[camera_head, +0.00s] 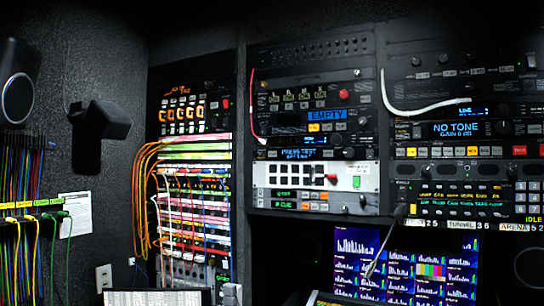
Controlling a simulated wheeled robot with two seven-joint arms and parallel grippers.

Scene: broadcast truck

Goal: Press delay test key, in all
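Neither of my grippers shows in the head view. The middle rack holds a dark unit with a blue display (298,154) that seems to read "PRESS TEST", with a second line too small to read. Just above is a small lit blue display (308,140). Higher up, another blue display (326,115) reads "EMPTY", with a lit yellow key (314,127) below it. Below the "PRESS TEST" display is a silver panel (262,175) with rows of dark keys and a green key (356,182). I cannot tell which key is the delay test key.
A patch bay (195,190) with orange cables stands to the left. The right rack has a "NO TONE" display (456,129) and a hanging white cable (425,107). A gooseneck microphone (382,245) rises before the lit monitor (405,265). A red cable (252,110) hangs at the middle rack's left edge.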

